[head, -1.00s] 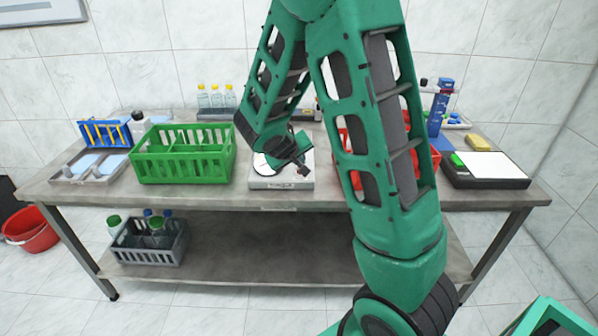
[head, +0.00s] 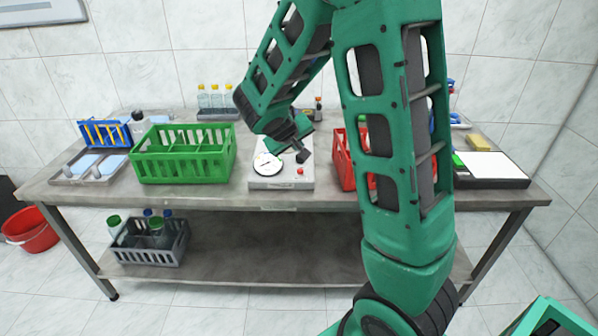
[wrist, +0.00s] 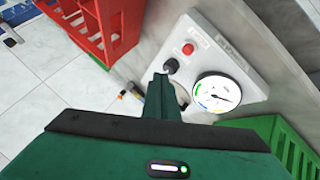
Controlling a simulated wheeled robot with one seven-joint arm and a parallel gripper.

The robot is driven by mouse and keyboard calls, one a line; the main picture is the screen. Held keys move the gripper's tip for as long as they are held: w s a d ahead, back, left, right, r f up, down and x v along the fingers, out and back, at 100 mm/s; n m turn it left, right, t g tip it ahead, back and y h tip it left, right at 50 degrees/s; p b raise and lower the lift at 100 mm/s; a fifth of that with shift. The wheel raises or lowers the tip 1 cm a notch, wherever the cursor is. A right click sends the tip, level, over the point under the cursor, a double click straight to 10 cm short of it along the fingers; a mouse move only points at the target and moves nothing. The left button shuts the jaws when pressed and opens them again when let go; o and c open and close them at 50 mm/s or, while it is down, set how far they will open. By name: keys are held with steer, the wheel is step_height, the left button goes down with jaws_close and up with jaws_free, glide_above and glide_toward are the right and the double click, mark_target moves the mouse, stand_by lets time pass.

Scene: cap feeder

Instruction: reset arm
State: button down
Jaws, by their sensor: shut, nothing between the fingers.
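My gripper (head: 302,156) hangs over the right part of a white-grey device on the table. It is shut and empty. In the wrist view the gripper (wrist: 161,78) points at the device, close to a black knob (wrist: 172,65); I cannot tell whether it touches anything. The device (head: 282,183) has a round white dial (head: 267,164) and a red button (head: 300,171). The wrist view shows the dial (wrist: 218,93) and the red button (wrist: 188,49) clearly.
A green crate (head: 183,180) stands left of the device, a red crate (head: 345,178) right of it, partly behind my arm. Bottles (head: 216,98) stand at the back. A black-framed white board (head: 490,165) lies at the right. A grey crate (head: 150,255) is on the lower shelf.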

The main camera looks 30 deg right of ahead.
stand_by(0.7)
steer(key=s+d+r+m+g+y, duration=0.2)
steer(key=s+d+m+g+y, duration=0.1)
steer(key=s, duration=1.3)
steer(key=s+a+r+m+g+y, duration=0.1)
steer(key=s+a+y, duration=0.1)
steer(key=s, duration=0.7)
steer(key=s+a+r+m+g+y, duration=0.1)
steer(key=s+a, duration=0.4)
steer(key=s, duration=0.5)
steer(key=shift+s+g+y, duration=0.15)
steer(key=shift+g+y, duration=0.15)
steer(key=shift+y, duration=0.5)
